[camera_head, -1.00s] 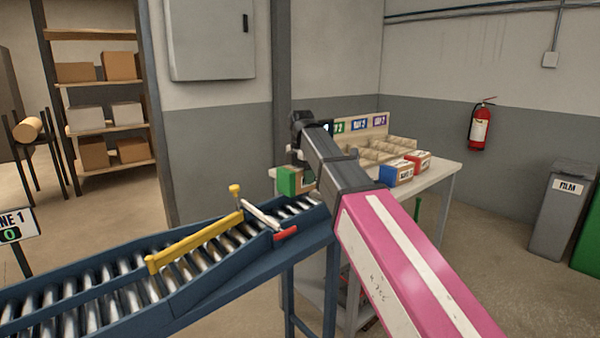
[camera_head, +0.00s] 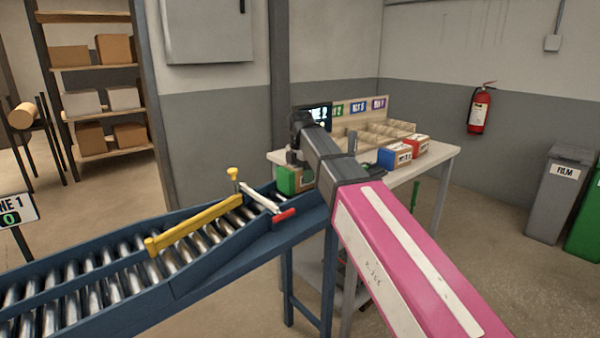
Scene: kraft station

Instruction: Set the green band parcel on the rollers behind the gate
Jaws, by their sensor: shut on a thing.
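The green band parcel (camera_head: 287,180) is a small box with a green face, held at the upper right end of the roller conveyor. My gripper (camera_head: 297,166) is shut on it; the fingers are partly hidden by my own arm. The parcel is over or on the last rollers; I cannot tell whether it touches them. The gate, a white bar with a red end (camera_head: 262,198), lies across the conveyor just to the left of the parcel. The rollers (camera_head: 110,278) run down to the lower left between blue side rails.
A table (camera_head: 440,157) behind my arm bears a wooden sorter (camera_head: 380,135), a blue-ended parcel (camera_head: 393,157) and a red-ended parcel (camera_head: 417,145). A lane sign (camera_head: 15,213) stands at left.

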